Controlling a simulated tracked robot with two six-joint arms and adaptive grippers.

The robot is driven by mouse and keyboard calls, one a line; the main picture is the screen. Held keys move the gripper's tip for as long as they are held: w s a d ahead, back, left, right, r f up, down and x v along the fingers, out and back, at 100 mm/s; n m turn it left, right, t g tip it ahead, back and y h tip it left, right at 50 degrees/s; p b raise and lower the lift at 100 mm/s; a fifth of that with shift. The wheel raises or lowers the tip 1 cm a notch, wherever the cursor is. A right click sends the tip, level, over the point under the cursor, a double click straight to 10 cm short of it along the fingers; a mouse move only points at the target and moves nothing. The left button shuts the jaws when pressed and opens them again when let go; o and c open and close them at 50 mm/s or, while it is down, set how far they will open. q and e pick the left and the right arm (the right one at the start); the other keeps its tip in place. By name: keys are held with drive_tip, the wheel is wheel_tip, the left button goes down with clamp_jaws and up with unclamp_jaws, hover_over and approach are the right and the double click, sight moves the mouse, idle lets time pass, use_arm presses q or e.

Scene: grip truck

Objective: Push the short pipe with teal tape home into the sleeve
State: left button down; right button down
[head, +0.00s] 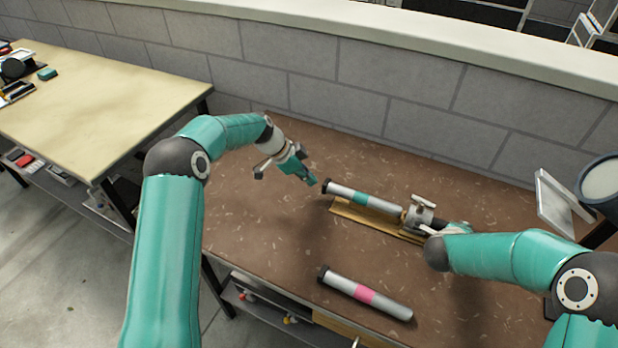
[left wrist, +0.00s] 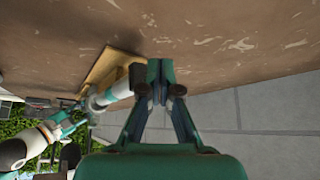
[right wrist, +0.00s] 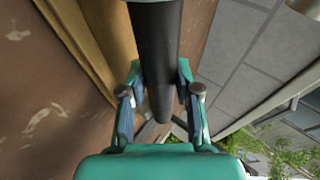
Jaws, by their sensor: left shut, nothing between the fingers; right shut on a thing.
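The short pipe with teal tape (head: 358,198) lies along a wooden board (head: 375,222); it is pale grey with a black cap at its left end. My left gripper (head: 313,182) is shut and empty, its fingertips beside that black end. In the left wrist view the pipe (left wrist: 117,91) points towards the shut fingertips (left wrist: 154,85); contact is unclear. My right gripper (right wrist: 159,76) is shut on a black tube (right wrist: 155,45), seemingly the sleeve, above the board. In the head view my right wrist largely hides the sleeve and the joint.
A pipe with pink tape (head: 365,295) lies apart near the front of the brown bench (head: 260,225). A grey block wall (head: 310,85) runs behind. A yellowish table (head: 90,105) stands to the left. A tilted panel (head: 555,205) stands at the right. Bench between the pipes is clear.

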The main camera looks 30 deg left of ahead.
sight(336, 188)
use_arm(q)
drive_tip(key=shift+d, duration=0.3)
use_arm(e)
drive_tip(key=shift+f, duration=0.1)
use_arm(q)
drive_tip(key=shift+d, duration=3.6)
drive_tip(key=shift+a, duration=0.1)
drive_tip(key=shift+a+r, duration=0.5)
drive_tip(key=shift+a, duration=0.25)
drive_tip(key=shift+a+r, duration=0.5)
drive_tip(key=shift+a, duration=0.25)
drive_tip(key=shift+r, duration=3.5)
use_arm(e)
drive_tip(key=shift+c, duration=2.4)
unclamp_jaws()
